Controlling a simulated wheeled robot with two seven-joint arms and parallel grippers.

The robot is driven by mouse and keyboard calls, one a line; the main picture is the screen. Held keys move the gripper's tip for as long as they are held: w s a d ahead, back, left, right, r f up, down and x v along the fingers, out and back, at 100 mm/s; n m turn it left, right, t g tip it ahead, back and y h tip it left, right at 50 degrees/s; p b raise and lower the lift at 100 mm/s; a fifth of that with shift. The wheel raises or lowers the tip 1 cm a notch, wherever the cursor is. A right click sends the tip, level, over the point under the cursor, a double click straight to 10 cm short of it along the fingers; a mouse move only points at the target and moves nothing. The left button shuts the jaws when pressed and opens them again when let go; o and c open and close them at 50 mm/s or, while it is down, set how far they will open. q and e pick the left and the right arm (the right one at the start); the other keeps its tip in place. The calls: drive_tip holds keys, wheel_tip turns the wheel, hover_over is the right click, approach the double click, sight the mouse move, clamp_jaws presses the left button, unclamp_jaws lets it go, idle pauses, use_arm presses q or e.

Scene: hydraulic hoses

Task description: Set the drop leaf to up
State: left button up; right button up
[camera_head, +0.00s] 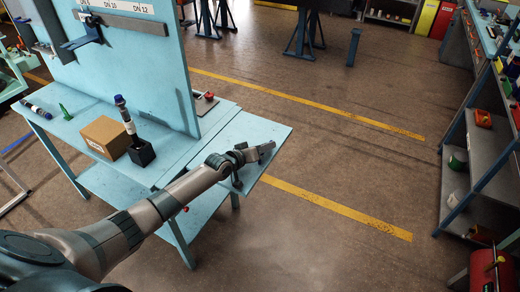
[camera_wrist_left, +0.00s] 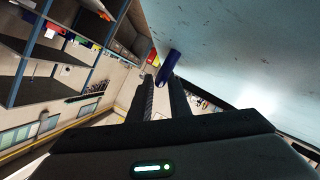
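The drop leaf (camera_head: 262,128) is a pale blue panel along the right side of the pale blue bench (camera_head: 222,112). It looks roughly level with the bench top; its exact angle is hard to tell. My left gripper (camera_head: 266,149) is over the leaf's outer right part. In the left wrist view the leaf's pale surface (camera_wrist_left: 240,45) fills the upper right. A dark blue peg-like handle (camera_wrist_left: 168,67) shows beside it, at the tips of my left gripper (camera_wrist_left: 161,88). The fingers stand apart with a gap visible; contact with the handle is unclear. My right gripper is out of view.
On the bench are a cardboard box (camera_head: 106,138), a black holder (camera_head: 141,153) with a dark hose fitting upright in it, and a tall blue panel (camera_head: 150,65). A shelf unit (camera_head: 478,150) stands at the right. The floor between is clear.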

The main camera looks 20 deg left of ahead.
use_arm(q)
drive_tip(key=shift+s, duration=0.1)
drive_tip(key=b+v, duration=0.2)
drive_tip(key=v, duration=1.5)
drive_tip(key=shift+s+r+b, duration=0.1)
drive_tip(key=shift+r+b, duration=0.05)
drive_tip(key=shift+b, duration=0.15)
drive_tip(key=shift+s+a, duration=0.1)
